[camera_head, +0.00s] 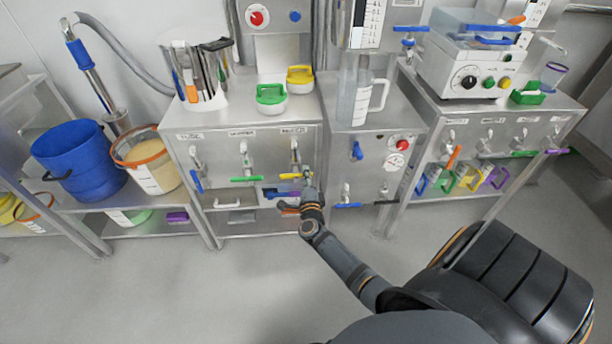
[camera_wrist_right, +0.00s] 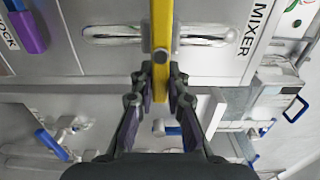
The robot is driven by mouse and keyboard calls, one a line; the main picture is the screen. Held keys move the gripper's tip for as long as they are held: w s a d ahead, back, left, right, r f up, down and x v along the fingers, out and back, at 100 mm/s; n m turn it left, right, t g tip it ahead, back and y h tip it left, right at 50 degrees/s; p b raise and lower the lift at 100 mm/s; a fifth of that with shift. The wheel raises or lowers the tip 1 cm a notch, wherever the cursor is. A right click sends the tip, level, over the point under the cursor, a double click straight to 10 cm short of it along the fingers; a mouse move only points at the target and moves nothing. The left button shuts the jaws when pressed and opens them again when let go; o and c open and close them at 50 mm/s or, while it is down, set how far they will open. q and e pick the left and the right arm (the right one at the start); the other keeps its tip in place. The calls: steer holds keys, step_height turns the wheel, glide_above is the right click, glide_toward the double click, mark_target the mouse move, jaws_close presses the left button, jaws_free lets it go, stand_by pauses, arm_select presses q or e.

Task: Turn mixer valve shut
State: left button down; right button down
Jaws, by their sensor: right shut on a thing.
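The mixer valve is on the front of the middle steel cabinet, with a steel pipe (camera_head: 295,153) and a yellow lever (camera_head: 290,176). In the right wrist view the yellow lever (camera_wrist_right: 162,30) lies across the steel pipe (camera_wrist_right: 110,34), roughly at right angles to it, beside a MIXER label (camera_wrist_right: 257,28). My right gripper (camera_head: 305,189) is at the lever. In the wrist view its fingers (camera_wrist_right: 162,80) are shut on the lever from both sides. My left gripper is not in view.
A green-levered valve (camera_head: 246,178) and a blue-levered valve (camera_head: 197,180) sit to the left on the same cabinet. A drawer handle (camera_head: 227,204) is below. Another blue lever (camera_head: 347,205) is to the right. The floor (camera_head: 230,290) in front is clear.

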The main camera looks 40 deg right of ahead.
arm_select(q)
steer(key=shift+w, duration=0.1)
arm_select(e)
steer(key=shift+f, duration=0.15)
steer(key=c, duration=1.3)
jaws_free()
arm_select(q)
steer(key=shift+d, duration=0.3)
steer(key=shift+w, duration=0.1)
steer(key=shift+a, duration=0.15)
arm_select(e)
steer(key=v, duration=1.2)
steer(key=shift+s, duration=0.1)
